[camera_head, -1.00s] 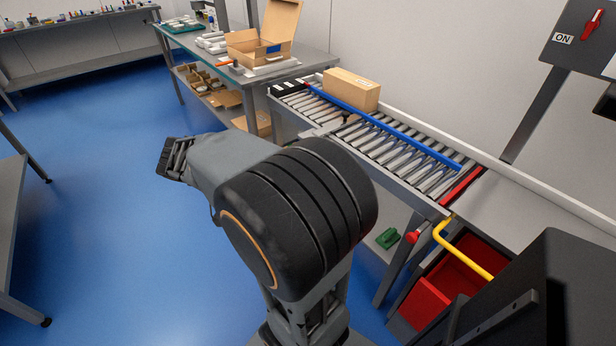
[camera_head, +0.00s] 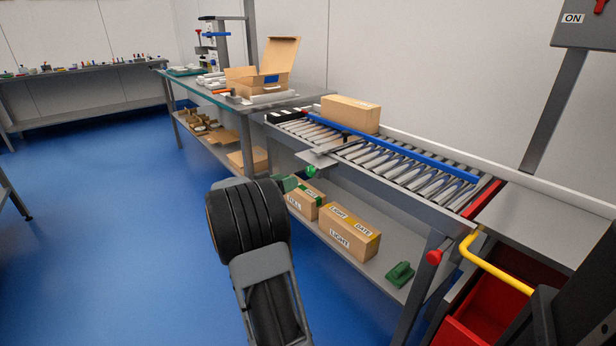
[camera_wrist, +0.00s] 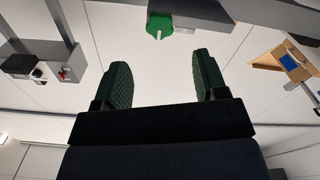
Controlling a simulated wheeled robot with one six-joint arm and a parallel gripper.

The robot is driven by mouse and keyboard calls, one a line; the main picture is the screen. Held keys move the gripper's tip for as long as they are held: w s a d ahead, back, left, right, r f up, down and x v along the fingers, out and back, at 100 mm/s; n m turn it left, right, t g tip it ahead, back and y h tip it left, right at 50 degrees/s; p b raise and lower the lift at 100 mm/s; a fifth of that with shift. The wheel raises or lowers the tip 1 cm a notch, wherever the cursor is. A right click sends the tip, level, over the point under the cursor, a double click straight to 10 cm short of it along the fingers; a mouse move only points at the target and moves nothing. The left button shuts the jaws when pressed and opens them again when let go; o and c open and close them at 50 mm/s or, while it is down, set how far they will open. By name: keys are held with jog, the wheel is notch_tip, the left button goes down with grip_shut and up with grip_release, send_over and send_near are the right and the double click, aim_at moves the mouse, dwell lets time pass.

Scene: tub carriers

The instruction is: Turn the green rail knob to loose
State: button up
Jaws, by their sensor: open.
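The green rail knob (camera_head: 312,171) hangs under the near side rail of the roller conveyor (camera_head: 400,178), near its left end. In the wrist view the knob (camera_wrist: 172,26) carries a pale pointer line and lies ahead of my fingertips, roughly in line with the gap between them. My gripper (camera_wrist: 160,62) is open and empty, with its two green ridged fingers apart and not touching the knob. In the head view my arm's black joint hides most of the gripper, just below and left of the knob. I cannot read any marking for loose.
A carton (camera_head: 350,114) sits on the conveyor behind a blue guide rail (camera_head: 395,149). Below, labelled boxes (camera_head: 349,233) and a green object (camera_head: 400,273) rest on a shelf. A red-ended lever (camera_head: 434,257) and red tub (camera_head: 484,310) are at right. Blue floor is free at left.

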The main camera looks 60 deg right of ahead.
aim_at(308, 173)
jog(key=x, duration=0.9)
jog(key=shift+b, duration=0.4)
jog(key=c, duration=0.9)
